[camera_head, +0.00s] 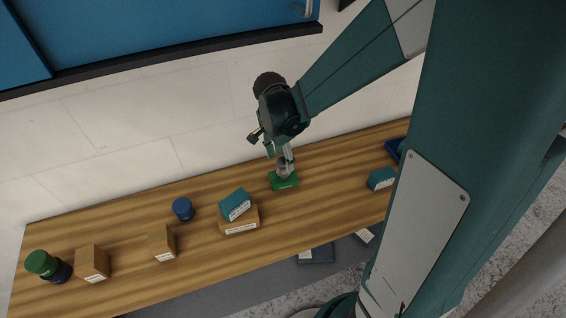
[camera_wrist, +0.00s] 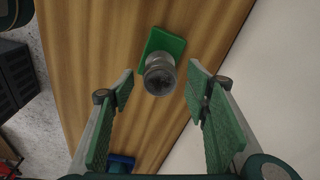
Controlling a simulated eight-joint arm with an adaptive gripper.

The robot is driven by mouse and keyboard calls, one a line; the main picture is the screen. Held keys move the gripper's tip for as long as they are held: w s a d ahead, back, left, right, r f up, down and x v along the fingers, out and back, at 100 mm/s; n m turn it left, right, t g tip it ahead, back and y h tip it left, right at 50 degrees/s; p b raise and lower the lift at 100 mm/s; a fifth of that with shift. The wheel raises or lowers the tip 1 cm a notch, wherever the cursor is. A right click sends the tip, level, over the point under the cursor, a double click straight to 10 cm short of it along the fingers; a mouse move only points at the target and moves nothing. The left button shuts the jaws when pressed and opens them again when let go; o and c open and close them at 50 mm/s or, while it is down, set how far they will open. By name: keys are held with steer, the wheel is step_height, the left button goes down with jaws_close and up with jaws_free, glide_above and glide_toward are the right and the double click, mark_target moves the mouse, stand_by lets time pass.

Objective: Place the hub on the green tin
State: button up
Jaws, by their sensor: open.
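The hub, a grey metal cylinder with a dark socket in its top (camera_wrist: 158,77), stands on the green tin (camera_wrist: 168,43), a flat rectangular block. In the head view the hub (camera_head: 285,168) also appears on the green tin (camera_head: 284,182), near the back middle of the wooden bench. My gripper (camera_wrist: 162,84) is open, with one green-padded finger on each side of the hub in the wrist view. A gap shows between each finger and the hub. In the head view my gripper (camera_head: 279,148) is just above the hub, and partly covers it.
On the wooden bench (camera_head: 330,165), a teal box (camera_head: 235,204) rests on a brown box (camera_head: 240,222). Left are a blue round tin (camera_head: 183,208), brown boxes (camera_head: 92,262) and a green-topped round item (camera_head: 41,262). Right are a teal box (camera_head: 381,178) and blue tray (camera_head: 394,148).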

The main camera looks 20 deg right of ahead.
steer(key=shift+s+a+r, duration=0.1)
steer(key=shift+a+r, duration=0.1)
steer(key=shift+r, duration=1.5)
steer(key=shift+a+r, duration=0.15)
steer(key=shift+r, duration=1.55)
steer(key=shift+s+r+n, duration=0.3)
steer(key=shift+r, duration=0.1)
steer(key=s+r+n+t+y, duration=0.1)
steer(key=s+r+n+t, duration=0.5)
steer(key=s+r+n, duration=0.6)
steer(key=shift+s+a+n+t, duration=0.4)
steer(key=shift+s+n, duration=0.9)
steer(key=shift+s, duration=0.35)
steer(key=shift+f, duration=0.1)
step_height(320, 180, down, 8)
steer(key=b, duration=0.7)
steer(key=shift+b, duration=0.35)
